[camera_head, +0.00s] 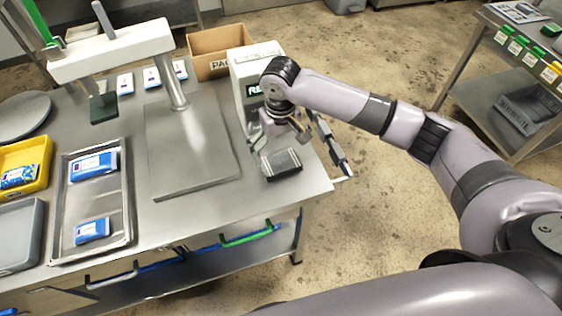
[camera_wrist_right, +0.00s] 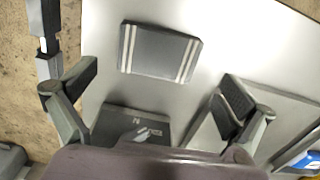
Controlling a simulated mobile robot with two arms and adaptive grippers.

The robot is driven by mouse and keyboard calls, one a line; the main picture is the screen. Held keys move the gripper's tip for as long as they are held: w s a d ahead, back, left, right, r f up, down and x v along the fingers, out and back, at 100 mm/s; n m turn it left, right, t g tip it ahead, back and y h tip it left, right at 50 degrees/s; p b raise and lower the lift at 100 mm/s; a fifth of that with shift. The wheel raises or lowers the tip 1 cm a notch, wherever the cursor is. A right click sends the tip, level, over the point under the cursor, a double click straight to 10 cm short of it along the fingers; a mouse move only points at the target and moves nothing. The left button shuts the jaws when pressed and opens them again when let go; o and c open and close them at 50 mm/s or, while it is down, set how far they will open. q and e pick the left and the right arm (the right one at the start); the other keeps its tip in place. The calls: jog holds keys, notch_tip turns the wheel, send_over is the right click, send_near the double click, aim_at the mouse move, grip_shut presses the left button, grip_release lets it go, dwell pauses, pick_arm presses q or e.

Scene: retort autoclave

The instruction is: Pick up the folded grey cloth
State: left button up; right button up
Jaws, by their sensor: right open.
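The folded grey cloth (camera_head: 282,164) lies flat near the right front corner of the steel table. It is dark grey with pale stripes near its ends. In the right wrist view the cloth (camera_wrist_right: 158,52) lies whole and uncovered, beyond the fingers and between their lines. My right gripper (camera_head: 284,143) is above and just behind the cloth, with its fingers spread apart. The wrist view shows the two fingers (camera_wrist_right: 158,86) wide apart with nothing between them. I cannot tell the exact height above the cloth. My left gripper is not in view.
A grey boxy device (camera_head: 243,72) with a lit display stands close behind the right gripper. A steel plate with a post (camera_head: 190,150) is left of the cloth. A tray (camera_head: 60,225) holds blue-and-white packs.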

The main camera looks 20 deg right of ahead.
aim_at(281, 162)
notch_tip(281, 162, down, 5)
jog(key=shift+d+r+p, duration=0.15)
jog(key=shift+p, duration=0.65)
jog(key=shift+w+f, duration=0.1)
jog(key=shift+f, duration=0.4)
jog(key=c, duration=0.8)
jog(key=shift+o, duration=0.2)
jog(key=shift+r, duration=0.1)
notch_tip(281, 162, up, 20)
jog(key=b, duration=0.2)
jog(key=shift+b, duration=0.35)
